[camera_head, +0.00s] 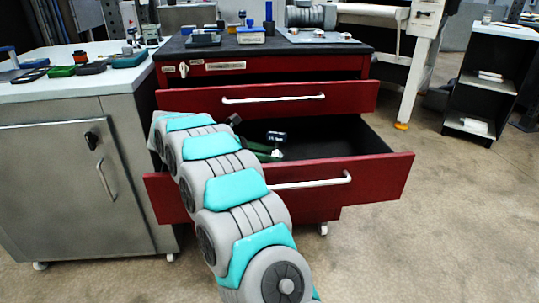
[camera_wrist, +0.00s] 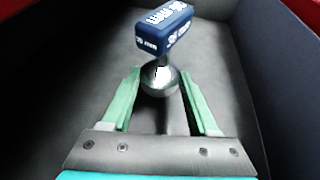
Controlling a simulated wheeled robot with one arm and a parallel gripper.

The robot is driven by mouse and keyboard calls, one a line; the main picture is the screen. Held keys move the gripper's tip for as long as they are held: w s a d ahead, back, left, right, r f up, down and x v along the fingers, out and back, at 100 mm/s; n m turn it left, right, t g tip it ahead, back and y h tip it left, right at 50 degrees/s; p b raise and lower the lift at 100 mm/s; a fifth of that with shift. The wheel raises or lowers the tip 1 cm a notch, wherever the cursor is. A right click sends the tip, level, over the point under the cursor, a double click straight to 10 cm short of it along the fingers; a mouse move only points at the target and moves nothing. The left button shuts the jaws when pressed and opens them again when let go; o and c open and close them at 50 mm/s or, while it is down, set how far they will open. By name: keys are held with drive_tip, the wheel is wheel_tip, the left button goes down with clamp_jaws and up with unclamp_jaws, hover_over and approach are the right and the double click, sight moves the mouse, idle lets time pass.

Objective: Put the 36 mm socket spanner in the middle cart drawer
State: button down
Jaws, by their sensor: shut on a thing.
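The socket spanner has a dark blue block with white lettering (camera_wrist: 163,30) and a shiny round metal part below it. My gripper (camera_wrist: 160,78) has its green fingers shut on the metal part in the wrist view. In the head view the spanner's blue block (camera_head: 277,136) shows over the open drawer, with my gripper (camera_head: 268,153) low inside the drawer space. The open red drawer (camera_head: 370,181) is pulled far out below another drawer front and has a dark interior. In the wrist view its grey floor (camera_wrist: 85,95) lies under the spanner; I cannot tell whether they touch.
The upper drawer front (camera_head: 300,98) overhangs the back of the opening. The red cart's dark top (camera_head: 345,48) bears several tools and blocks. A grey cabinet (camera_head: 60,180) stands close on the left. A dark shelf unit (camera_head: 490,80) stands at right, with clear floor before it.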

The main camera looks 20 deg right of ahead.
drive_tip(key=shift+f+b, duration=0.5)
drive_tip(key=shift+b, duration=0.55)
drive_tip(key=shift+c, duration=0.8)
unclamp_jaws()
drive_tip(key=shift+r, duration=0.15)
drive_tip(key=r+p, duration=0.1)
drive_tip(key=p, duration=0.2)
drive_tip(key=shift+r, duration=0.25)
drive_tip(key=b+v, duration=0.1)
drive_tip(key=v, duration=0.4)
drive_tip(key=b+v, duration=0.1)
drive_tip(key=v, duration=0.3)
drive_tip(key=shift+a+f, duration=0.1)
drive_tip(key=shift+a, duration=0.4)
drive_tip(key=shift+v, duration=0.95)
